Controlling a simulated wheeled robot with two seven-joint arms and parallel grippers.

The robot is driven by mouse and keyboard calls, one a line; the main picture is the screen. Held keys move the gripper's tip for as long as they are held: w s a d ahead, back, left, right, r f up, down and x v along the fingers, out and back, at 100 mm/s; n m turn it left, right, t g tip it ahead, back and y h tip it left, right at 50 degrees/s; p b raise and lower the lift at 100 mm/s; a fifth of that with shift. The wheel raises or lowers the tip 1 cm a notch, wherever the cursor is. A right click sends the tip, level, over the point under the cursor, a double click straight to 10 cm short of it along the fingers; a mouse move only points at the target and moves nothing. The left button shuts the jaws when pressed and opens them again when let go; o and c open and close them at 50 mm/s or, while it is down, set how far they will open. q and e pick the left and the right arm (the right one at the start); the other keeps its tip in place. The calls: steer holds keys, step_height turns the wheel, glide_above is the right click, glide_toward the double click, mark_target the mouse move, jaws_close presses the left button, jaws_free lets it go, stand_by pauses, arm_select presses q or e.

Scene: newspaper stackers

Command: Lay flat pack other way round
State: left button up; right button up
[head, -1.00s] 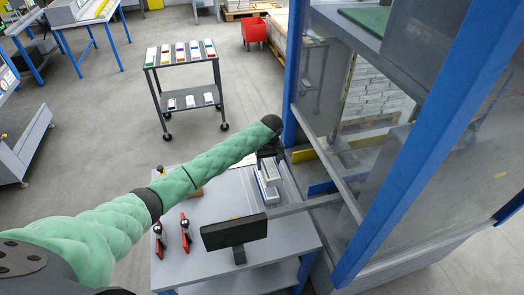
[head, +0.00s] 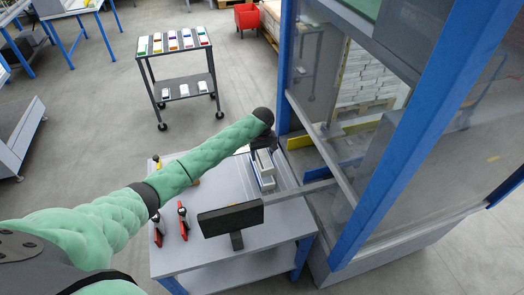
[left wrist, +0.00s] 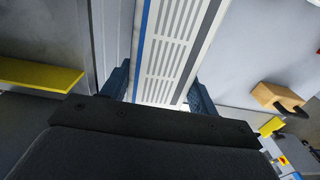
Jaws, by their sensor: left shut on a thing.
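A pale pack (head: 263,159) with a white face is at my left gripper (head: 262,148), over the back right of the grey table (head: 215,245). In the left wrist view the pack (left wrist: 172,50) shows rows of grey print and a blue edge. The blue fingers of my left gripper (left wrist: 160,88) are on either side of it and shut on it. Another pale piece shows just below it in the head view; I cannot tell whether it is a separate pack. The pack's underside is hidden. My right gripper is not in view.
A dark screen (head: 231,218) stands at the table's front. Two red-and-black tools (head: 183,220) lie left of it. A blue-framed glazed machine (head: 370,140) closes off the right. A cart with coloured packs (head: 174,42) stands behind. The table's middle is largely clear.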

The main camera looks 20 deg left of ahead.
arm_select(q)
steer(key=shift+f+b, duration=0.6)
steer(key=shift+f, duration=2.05)
steer(key=shift+f, duration=0.4)
steer(key=o, duration=1.6)
steer(key=shift+c, duration=0.2)
